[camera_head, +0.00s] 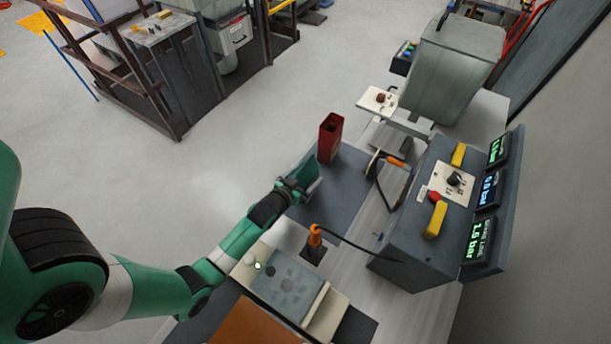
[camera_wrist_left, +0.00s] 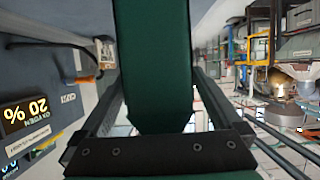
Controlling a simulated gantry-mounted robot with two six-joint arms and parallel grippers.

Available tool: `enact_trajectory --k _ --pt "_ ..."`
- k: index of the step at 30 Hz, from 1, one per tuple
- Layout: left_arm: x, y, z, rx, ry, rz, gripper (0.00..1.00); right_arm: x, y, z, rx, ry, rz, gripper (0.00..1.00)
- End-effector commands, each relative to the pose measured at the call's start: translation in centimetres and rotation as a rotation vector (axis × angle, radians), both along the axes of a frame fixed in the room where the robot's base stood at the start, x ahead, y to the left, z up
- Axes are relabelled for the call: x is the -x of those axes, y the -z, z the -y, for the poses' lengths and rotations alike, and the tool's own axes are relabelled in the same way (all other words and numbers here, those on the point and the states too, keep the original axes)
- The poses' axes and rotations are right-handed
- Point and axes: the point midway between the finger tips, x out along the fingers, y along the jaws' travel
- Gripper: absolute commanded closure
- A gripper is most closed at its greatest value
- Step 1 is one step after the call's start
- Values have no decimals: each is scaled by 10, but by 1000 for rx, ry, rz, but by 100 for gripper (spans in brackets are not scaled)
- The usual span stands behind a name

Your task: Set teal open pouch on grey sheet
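The teal open pouch (camera_head: 311,173) is in my left gripper (camera_head: 300,188), in the middle of the head view. In the left wrist view the pouch (camera_wrist_left: 152,60) fills the space between the two fingers, dark green and close to the camera. The left gripper is shut on it. A dark grey sheet (camera_head: 345,205) lies on the bench below and to the right of the gripper. The pouch appears above the sheet's left part; the head view does not clearly show whether they touch. My right gripper is in neither view.
A red open container (camera_head: 330,138) stands just beyond the pouch. An orange-handled tool (camera_head: 315,238) stands nearer, with a cable to the grey console (camera_head: 415,225). A pale device with a grey-blue plate (camera_head: 285,285) lies at the front. The sheet's middle looks clear.

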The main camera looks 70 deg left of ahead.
Motion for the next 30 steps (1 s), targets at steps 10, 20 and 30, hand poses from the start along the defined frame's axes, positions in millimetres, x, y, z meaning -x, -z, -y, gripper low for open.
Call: enact_trajectory --k 10,20,30 --pt "19 -14 13 2 0 -2 0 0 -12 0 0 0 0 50" --pt "78 -42 53 1 1 -2 0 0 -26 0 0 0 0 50" --pt "92 -49 63 0 0 0 0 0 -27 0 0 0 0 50"
